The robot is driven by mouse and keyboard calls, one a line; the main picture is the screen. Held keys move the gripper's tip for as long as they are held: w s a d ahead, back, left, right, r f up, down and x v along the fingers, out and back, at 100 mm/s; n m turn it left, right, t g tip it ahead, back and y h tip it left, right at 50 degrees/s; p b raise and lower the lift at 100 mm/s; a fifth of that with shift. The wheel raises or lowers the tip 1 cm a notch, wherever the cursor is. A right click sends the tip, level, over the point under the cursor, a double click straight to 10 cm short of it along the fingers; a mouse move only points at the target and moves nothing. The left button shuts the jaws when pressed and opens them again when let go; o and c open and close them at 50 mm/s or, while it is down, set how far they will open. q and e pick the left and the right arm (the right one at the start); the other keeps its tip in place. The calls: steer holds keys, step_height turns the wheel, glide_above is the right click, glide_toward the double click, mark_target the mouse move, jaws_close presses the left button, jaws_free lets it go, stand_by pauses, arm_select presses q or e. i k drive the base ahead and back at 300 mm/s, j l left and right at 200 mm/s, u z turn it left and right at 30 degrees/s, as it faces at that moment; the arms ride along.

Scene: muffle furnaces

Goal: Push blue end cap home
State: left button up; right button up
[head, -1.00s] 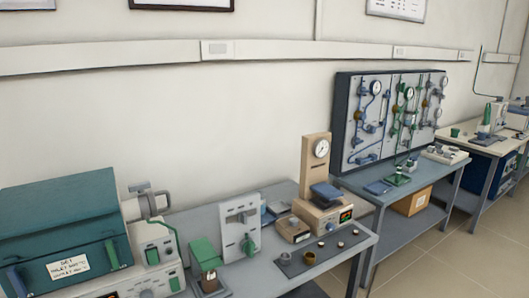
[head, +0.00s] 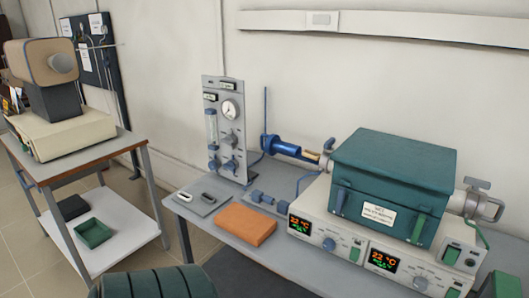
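A blue cylindrical fitting, which looks like the blue end cap (head: 285,148), is at the left end of the teal tube furnace (head: 392,178) in the head view. A short tan piece (head: 311,156) shows between it and the grey fitting (head: 328,146) on the furnace's left side. Whether the cap touches the furnace tube is too small to tell. A thin blue rod rises near the cap's left end. Neither of my grippers is in view.
A grey gas panel (head: 226,128) stands left of the furnace. An orange block (head: 246,224) and a small plate (head: 203,198) lie on the bench. Two control boxes with lit displays sit under the furnace. A dark green ribbed object (head: 150,284) is at the bottom edge.

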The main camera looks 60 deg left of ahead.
mark_target(273, 144)
steer(key=u, duration=1.85)
steer(key=i+j+z, duration=0.35)
